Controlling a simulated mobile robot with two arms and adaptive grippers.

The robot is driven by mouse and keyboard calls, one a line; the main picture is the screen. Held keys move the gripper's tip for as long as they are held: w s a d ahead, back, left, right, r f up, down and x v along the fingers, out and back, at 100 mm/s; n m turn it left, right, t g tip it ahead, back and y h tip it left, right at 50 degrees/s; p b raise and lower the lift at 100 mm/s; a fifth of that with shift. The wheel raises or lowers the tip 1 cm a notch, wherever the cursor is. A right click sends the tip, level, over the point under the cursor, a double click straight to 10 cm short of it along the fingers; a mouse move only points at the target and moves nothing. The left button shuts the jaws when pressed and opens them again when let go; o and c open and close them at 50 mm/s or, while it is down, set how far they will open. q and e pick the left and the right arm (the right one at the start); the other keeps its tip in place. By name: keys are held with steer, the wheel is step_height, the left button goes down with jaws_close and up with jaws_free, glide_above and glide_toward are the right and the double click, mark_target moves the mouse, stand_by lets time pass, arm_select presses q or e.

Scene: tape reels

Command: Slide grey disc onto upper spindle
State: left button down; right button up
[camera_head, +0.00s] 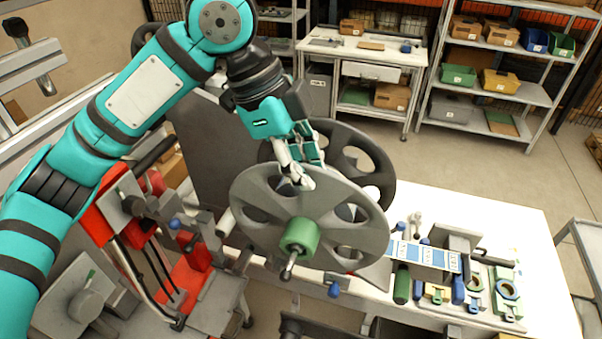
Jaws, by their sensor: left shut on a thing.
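The grey disc (357,236) is a large spoked reel with round openings, standing near upright in the middle of the head view. My left gripper (297,178) is shut on its upper part, with the fingers at the rim and a spoke. A green hub (298,237) sits at the disc's centre, and a metal shaft tip (288,271) sticks out of it toward the camera. I cannot tell how far the disc sits along the shaft. A darker spoked reel (380,180) stands behind, partly hidden by the disc and gripper. My right gripper is out of view.
A white table (520,222) extends to the right, holding a blue-and-white strip (422,254), a green cylinder (402,284) and several small fixtures. Red and grey machinery (190,283) stands at the left below my arm. Shelves with bins (500,82) stand at the back.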

arm_select(q)
steer(key=shift+w, duration=0.15)
stand_by(0.3)
steer(key=shift+w+d, duration=0.2)
steer(key=shift+w, duration=0.15)
steer(key=c, duration=1.3)
jaws_free()
steer(key=shift+c, duration=0.2)
steer(key=v, duration=1.2)
steer(key=shift+s, duration=0.1)
